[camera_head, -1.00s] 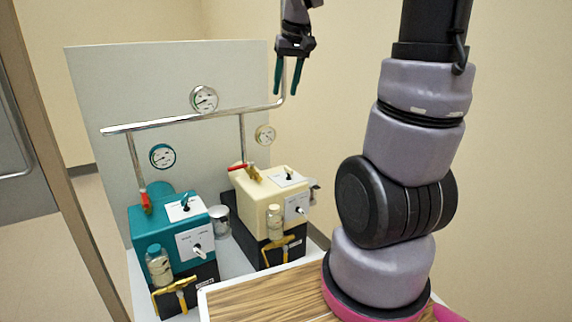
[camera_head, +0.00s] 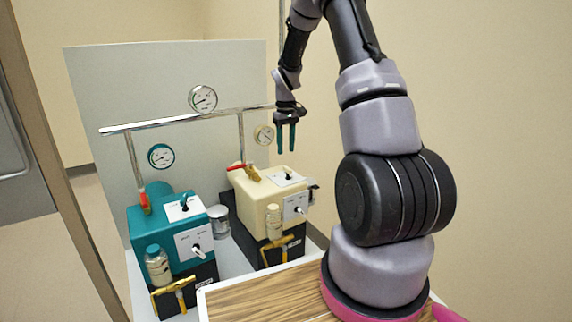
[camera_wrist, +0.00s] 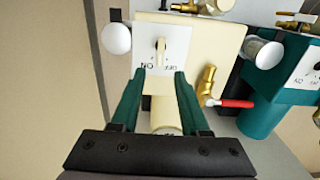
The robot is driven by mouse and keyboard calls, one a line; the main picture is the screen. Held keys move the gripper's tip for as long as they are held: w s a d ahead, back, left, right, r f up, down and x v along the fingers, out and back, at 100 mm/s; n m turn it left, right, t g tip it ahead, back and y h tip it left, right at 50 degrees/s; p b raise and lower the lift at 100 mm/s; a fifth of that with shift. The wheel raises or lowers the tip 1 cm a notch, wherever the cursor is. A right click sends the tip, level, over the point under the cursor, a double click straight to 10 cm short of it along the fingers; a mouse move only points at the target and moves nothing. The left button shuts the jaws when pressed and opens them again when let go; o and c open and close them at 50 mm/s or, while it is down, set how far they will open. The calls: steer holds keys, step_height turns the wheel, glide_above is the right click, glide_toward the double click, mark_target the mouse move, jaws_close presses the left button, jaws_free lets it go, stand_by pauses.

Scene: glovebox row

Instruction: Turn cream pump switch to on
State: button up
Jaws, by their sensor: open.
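The cream pump (camera_head: 253,196) stands right of the teal pump (camera_head: 165,240). Its top carries a white plate with a small switch lever (camera_head: 287,174); a second plate with a knob (camera_head: 299,209) is on its front. In the wrist view, a white plate with a cream lever (camera_wrist: 161,50) lies just ahead of the fingertips, with OFF and ON lettering upside down. My gripper (camera_head: 286,148) is open and empty, pointing down above the top plate. In the wrist view its teal fingers (camera_wrist: 160,76) flank the plate's near edge, apart from the lever.
A red-handled valve (camera_wrist: 234,103) sits close right of the fingers in the wrist view. A steel pipe (camera_head: 180,120) with gauges runs behind the pumps before a grey panel (camera_head: 90,80). A metal cup (camera_head: 219,221) stands between the pumps. A wood-topped surface (camera_head: 260,300) is in front.

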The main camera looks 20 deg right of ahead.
mark_target(288, 170)
step_height(288, 170, down, 7)
stand_by(0.3)
jaws_close()
